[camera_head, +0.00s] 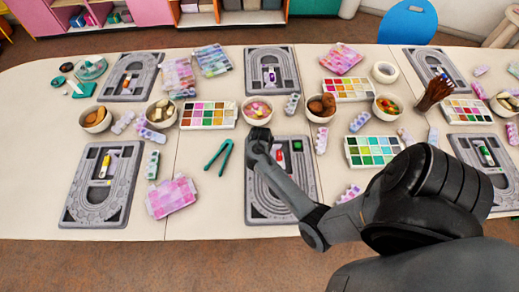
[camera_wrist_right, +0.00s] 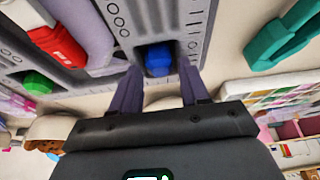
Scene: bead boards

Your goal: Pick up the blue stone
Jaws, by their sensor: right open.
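The blue stone (camera_wrist_right: 158,60) sits on the grey bead board (camera_wrist_right: 205,15), near its edge, in the right wrist view. My right gripper (camera_wrist_right: 160,76) is open, with its two fingers apart on either side of the stone's near end; I cannot tell whether they touch it. In the head view my right gripper (camera_head: 258,136) is over the top left corner of the front middle bead board (camera_head: 305,185), and the blue stone is hidden there. A green stone (camera_head: 297,146) sits on the same board and also shows in the right wrist view (camera_wrist_right: 38,83). My left gripper is not in view.
A red item (camera_wrist_right: 57,44) lies on the board close to the gripper. Teal pliers (camera_head: 218,157) lie left of the board. A bowl of pink beads (camera_head: 257,110) and a paint palette (camera_head: 208,115) stand just behind.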

